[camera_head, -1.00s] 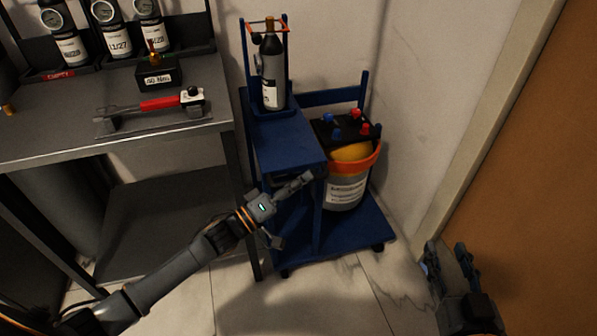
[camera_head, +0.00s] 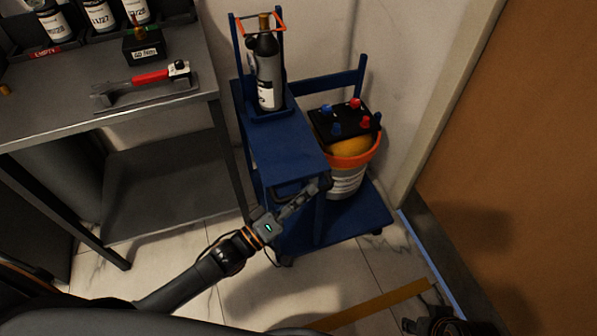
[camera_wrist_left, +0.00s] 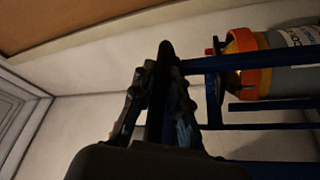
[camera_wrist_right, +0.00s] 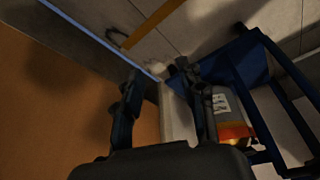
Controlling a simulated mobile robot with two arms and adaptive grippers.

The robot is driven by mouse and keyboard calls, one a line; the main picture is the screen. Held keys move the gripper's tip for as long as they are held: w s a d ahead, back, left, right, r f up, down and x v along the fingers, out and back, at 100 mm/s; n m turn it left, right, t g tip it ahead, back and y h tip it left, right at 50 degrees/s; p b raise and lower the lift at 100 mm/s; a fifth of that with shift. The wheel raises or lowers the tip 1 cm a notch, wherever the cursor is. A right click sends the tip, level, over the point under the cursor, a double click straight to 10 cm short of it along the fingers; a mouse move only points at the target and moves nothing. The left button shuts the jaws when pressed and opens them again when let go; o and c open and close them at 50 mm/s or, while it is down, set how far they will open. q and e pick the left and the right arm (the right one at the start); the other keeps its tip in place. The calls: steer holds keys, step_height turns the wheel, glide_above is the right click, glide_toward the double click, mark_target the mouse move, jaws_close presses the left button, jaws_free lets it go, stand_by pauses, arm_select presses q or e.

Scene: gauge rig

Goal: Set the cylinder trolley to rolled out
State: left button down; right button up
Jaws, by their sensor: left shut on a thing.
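The blue cylinder trolley (camera_head: 290,150) stands in the corner between the bench and the door. It carries a small dark cylinder (camera_head: 268,75) upright in a holder on its upper shelf. A large grey cylinder with an orange band (camera_head: 348,180) stands on its low deck. My left gripper (camera_head: 308,195) is at the trolley's near side, below the upper shelf. In the left wrist view its jaws are shut on a dark bar of the trolley (camera_wrist_left: 165,95). My right gripper (camera_wrist_right: 165,95) is open and empty, low at the right near the door; it is partly cut off in the head view.
The metal bench (camera_head: 165,110) with a red-handled tool (camera_head: 150,77) stands left of the trolley. An orange-brown door (camera_head: 510,150) is at the right. A yellow strip (camera_head: 370,305) lies on the otherwise clear floor in front of the trolley.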

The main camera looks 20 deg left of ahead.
arm_select(q)
steer(key=s+d+p, duration=0.2)
steer(key=s+d, duration=0.4)
steer(key=s, duration=0.3)
steer(key=s+d+p, duration=0.2)
steer(key=s+d, duration=0.4)
steer(key=s, duration=0.3)
steer(key=shift+s+d+p, duration=0.25)
steer(key=shift+s+p, duration=0.05)
arm_select(e)
step_height(320, 180, down, 18)
steer(key=s+g, duration=0.1)
steer(key=s, duration=0.1)
steer(key=shift+s+r, duration=0.25)
steer(key=shift+s, duration=0.05)
steer(key=shift+d, duration=0.1)
arm_select(q)
steer(key=c, duration=1.3)
jaws_free()
steer(key=shift+c, duration=0.2)
arm_select(e)
steer(key=shift+s+f, duration=0.1)
arm_select(q)
steer(key=v, duration=1.2)
steer(key=shift+f, duration=0.1)
